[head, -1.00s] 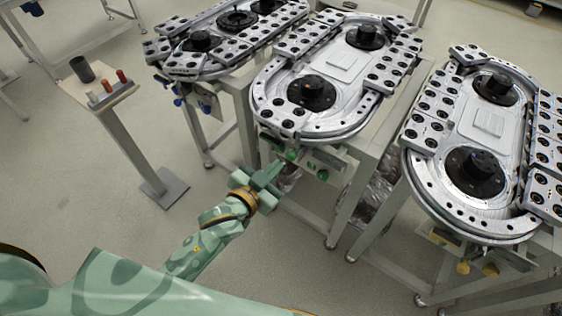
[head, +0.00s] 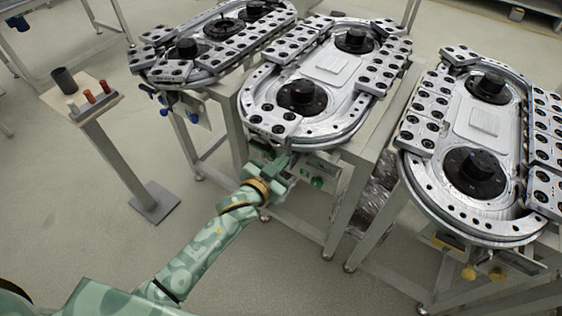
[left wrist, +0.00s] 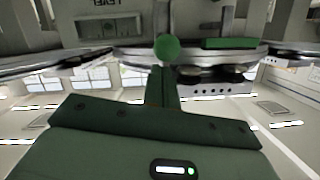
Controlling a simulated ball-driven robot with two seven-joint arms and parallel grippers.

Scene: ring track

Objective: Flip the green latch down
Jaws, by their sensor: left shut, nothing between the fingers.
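Green fittings sit on the front panel below the middle ring track (head: 335,128). A round green knob (head: 317,182) shows in the head view, right of my left gripper (head: 281,163). My left gripper is shut and empty at this panel and covers part of it. In the left wrist view, a round green knob (left wrist: 167,48) lies just beyond the tips of the shut fingers (left wrist: 164,72). Whether they touch is unclear. A flat green bar (left wrist: 228,43) is to its right. I cannot tell which green part is the latch. My right gripper is out of view.
A track with blue knobs (head: 163,112) stands at the left and one with yellow knobs (head: 468,272) at the right. A small stand (head: 95,108) holds several cylinders at the far left. The floor between stand and tables is clear.

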